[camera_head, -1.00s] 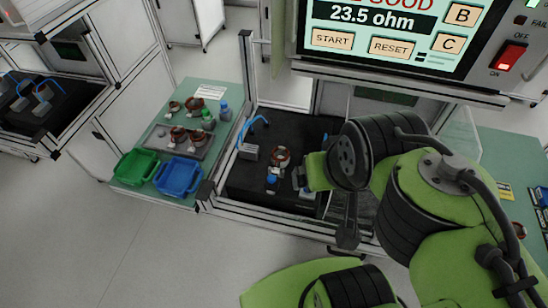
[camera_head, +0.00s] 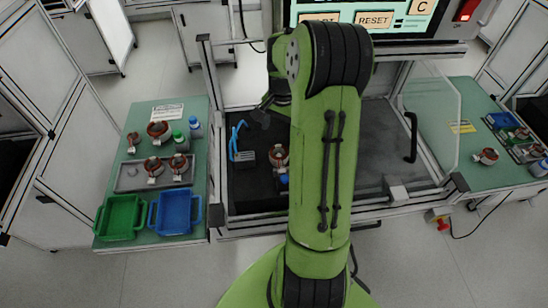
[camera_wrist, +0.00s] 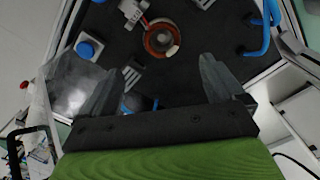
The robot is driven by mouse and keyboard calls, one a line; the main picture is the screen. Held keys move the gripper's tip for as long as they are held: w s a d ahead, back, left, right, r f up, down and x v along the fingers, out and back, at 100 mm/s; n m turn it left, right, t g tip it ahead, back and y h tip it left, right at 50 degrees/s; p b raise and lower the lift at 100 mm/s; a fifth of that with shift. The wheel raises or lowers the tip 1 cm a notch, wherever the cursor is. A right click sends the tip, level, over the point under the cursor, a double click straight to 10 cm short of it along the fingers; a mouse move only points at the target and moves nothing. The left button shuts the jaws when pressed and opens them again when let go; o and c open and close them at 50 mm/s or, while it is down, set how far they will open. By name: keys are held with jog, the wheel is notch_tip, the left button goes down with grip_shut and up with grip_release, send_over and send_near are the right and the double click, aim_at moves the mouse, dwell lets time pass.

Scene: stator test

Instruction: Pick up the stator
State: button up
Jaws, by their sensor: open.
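A copper-coloured stator (camera_head: 278,156) sits inside the test station on its black floor, partly hidden by my arm in the head view. It also shows in the wrist view as a reddish-brown ring (camera_wrist: 160,41) with a light connector beside it. My gripper (camera_wrist: 155,78) is open and empty, its two grey fingers spread, apart from this ring. In the head view, its dark end shows partly left of my green arm. More stators stand on the left table, including two in a grey tray (camera_head: 131,180). Another stator (camera_head: 487,156) is on the right table.
A blue button block (camera_wrist: 87,48) and a blue bent hose (camera_wrist: 266,30) are near the stator. A green bin (camera_head: 120,217) and a blue bin (camera_head: 176,214) sit at the left table's front. The station's metal frame and a clear open door (camera_head: 432,120) border the work area.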

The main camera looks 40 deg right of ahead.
send_over(279, 155)
notch_tip(279, 155, down, 6)
jog(key=shift+r, duration=0.1)
notch_tip(279, 155, down, 6)
jog(key=shift+r+b, duration=0.25)
jog(key=shift+b, duration=0.05)
jog(key=c, duration=1.5)
notch_tip(279, 155, up, 10)
jog(key=shift+p, duration=0.45)
